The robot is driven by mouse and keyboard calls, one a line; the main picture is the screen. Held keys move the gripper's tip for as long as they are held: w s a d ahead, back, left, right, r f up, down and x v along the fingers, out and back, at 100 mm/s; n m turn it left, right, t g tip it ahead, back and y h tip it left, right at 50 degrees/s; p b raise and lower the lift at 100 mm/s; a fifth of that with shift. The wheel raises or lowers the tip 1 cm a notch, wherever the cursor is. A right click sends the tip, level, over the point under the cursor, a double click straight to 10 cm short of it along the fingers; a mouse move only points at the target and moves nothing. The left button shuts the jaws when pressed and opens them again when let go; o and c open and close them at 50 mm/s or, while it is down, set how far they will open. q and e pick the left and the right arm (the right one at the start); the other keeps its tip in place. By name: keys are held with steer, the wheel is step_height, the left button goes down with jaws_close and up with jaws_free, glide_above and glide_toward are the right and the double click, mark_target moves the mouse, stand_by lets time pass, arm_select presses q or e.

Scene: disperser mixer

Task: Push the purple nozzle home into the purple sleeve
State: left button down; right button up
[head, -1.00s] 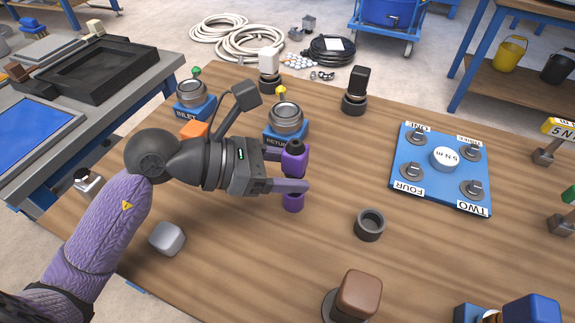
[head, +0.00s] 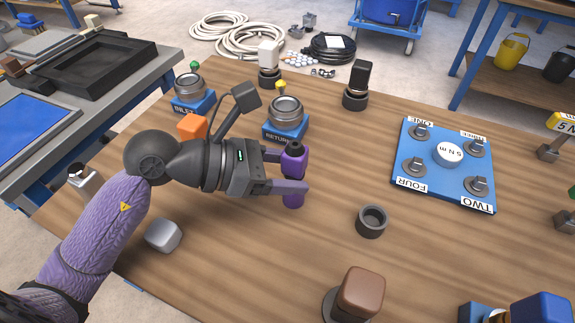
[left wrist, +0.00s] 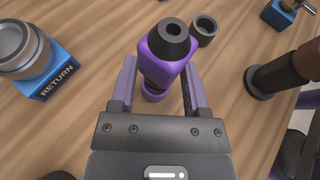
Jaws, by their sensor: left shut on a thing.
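My left gripper (head: 282,173) is shut on the purple nozzle (head: 293,163), which has a black top. The nozzle is upright between the two fingers, and its black tip faces the camera in the left wrist view (left wrist: 172,45). A purple rounded edge also shows under the nozzle in the left wrist view (left wrist: 154,92). The fingers hide the join, so I cannot tell how deep the nozzle sits. My right gripper is out of view.
A dark grey cup (head: 371,221) stands to the right. The RETURN fitting (head: 286,118) and an orange block (head: 192,127) are behind the gripper. A brown-topped part (head: 361,291) stands in front. A blue numbered plate (head: 444,165) lies at right. Bare wood surrounds the purple parts.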

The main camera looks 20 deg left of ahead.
arm_select(q)
steer(key=shift+f+b, duration=0.35)
steer(key=shift+f, duration=0.15)
steer(key=shift+f, duration=0.1)
steer(key=shift+f+b, duration=0.3)
steer(key=shift+b, duration=0.05)
steer(key=shift+f+b, duration=0.35)
steer(key=shift+f, duration=0.1)
steer(key=shift+s+d+f, duration=0.1)
steer(key=shift+f, duration=0.1)
steer(key=shift+r, duration=0.1)
steer(key=shift+r+p, duration=0.85)
steer(key=shift+r, duration=0.2)
steer(key=shift+r+p, duration=0.55)
steer(key=shift+r, duration=0.15)
